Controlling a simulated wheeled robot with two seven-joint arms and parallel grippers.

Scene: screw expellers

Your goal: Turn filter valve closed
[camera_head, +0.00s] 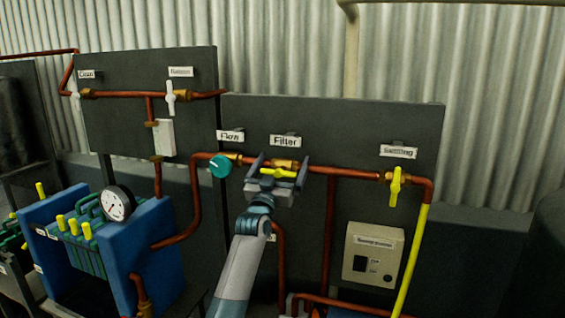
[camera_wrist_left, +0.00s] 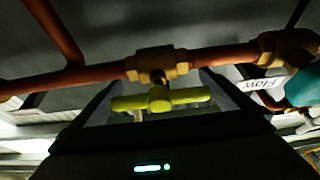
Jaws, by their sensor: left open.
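The filter valve has a yellow handle (camera_head: 278,173) under the "Filter" label (camera_head: 285,141). Its brass body (camera_head: 285,163) sits on the copper pipe. The handle lies along the pipe, roughly level. My left gripper (camera_head: 277,165) is open, with one finger on each side of the valve. In the left wrist view the yellow handle (camera_wrist_left: 160,99) lies crosswise between the open fingers, below the brass body (camera_wrist_left: 157,63). I cannot tell whether a finger touches the handle. My right gripper is not in view.
A teal flow knob (camera_head: 220,166) is close on the left. A yellow settling valve handle (camera_head: 395,186) hangs upright on the right. A control box (camera_head: 373,254) is below. A blue filter press (camera_head: 146,254) with a gauge (camera_head: 117,204) stands at the left.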

